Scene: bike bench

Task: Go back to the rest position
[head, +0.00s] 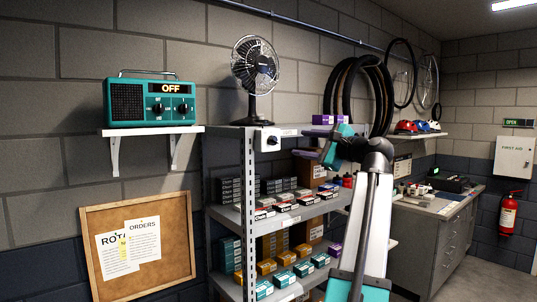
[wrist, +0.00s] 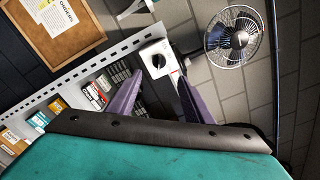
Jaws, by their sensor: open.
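My gripper (head: 308,154) is raised in front of the shelf rack, with its purple fingers pointing left in the head view. In the wrist view its two fingers (wrist: 160,78) stand apart with nothing between them, so it is open and empty. A white box with a dark knob (head: 267,139) is fixed at the rack's top front corner. In the wrist view this box (wrist: 157,58) appears just beyond the fingertips, with the fan (wrist: 233,36) to its right. My arm hides part of the rack's right side.
The metal shelf rack (head: 249,190) holds several small boxes. The desk fan (head: 255,65) stands on its top. A teal radio reading OFF (head: 150,100) sits on a wall shelf at left, above a cork board (head: 175,235). A workbench (head: 435,235) and fire extinguisher (head: 508,214) are at right.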

